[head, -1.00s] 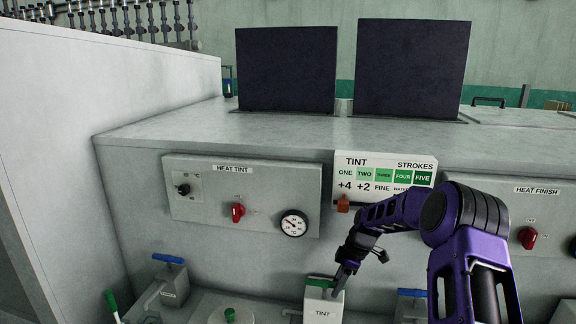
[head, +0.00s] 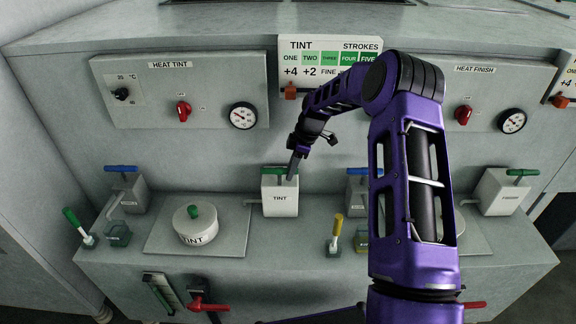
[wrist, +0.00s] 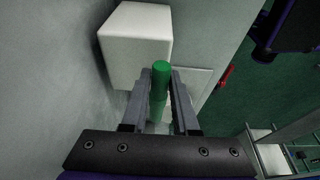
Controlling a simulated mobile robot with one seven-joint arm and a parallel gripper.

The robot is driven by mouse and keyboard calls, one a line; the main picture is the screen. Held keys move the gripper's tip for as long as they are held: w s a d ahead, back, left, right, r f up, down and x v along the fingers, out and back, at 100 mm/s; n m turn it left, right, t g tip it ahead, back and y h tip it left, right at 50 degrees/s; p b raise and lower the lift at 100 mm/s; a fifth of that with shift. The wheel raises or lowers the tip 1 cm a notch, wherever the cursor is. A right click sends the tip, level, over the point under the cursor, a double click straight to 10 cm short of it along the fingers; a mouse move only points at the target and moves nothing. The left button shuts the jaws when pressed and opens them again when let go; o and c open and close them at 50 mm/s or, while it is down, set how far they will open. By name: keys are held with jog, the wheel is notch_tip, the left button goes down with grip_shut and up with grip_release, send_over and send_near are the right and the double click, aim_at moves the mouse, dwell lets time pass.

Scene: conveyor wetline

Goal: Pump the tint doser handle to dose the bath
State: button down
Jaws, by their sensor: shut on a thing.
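The tint doser (head: 280,198) is a white box labelled TINT, upright on the ledge, with a green handle (head: 272,170) across its top. My gripper (head: 291,174) comes down from the right onto the handle's right part. In the wrist view my gripper (wrist: 161,84) is shut on the green handle (wrist: 161,72), with a finger on each side. The white doser body (wrist: 136,42) stands just beyond. A round lidded pot labelled TINT (head: 194,233), with a green knob, sits left of the doser. The liquid inside is hidden.
A sign (head: 330,60) headed TINT and STROKES hangs above the doser. The HEAT TINT panel (head: 180,90) is at left. A blue-handled doser (head: 358,188) stands close to the right, partly behind my arm. A yellow-handled tool (head: 337,230) and red valve (head: 205,303) are in front.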

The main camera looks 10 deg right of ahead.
jog(key=shift+r+p, duration=1.25)
jog(key=shift+r, duration=1.2)
jog(key=shift+f+b, duration=1.6)
jog(key=shift+f, duration=0.8)
jog(key=shift+r+p, duration=1.25)
jog(key=shift+r, duration=1.15)
jog(key=shift+f+b, duration=1.7)
jog(key=shift+f, duration=0.85)
jog(key=c, duration=0.7)
grip_release()
jog(key=shift+r, duration=0.2)
jog(key=shift+r, duration=0.1)
jog(key=shift+r+p, duration=2.1)
jog(key=shift+r, duration=1.35)
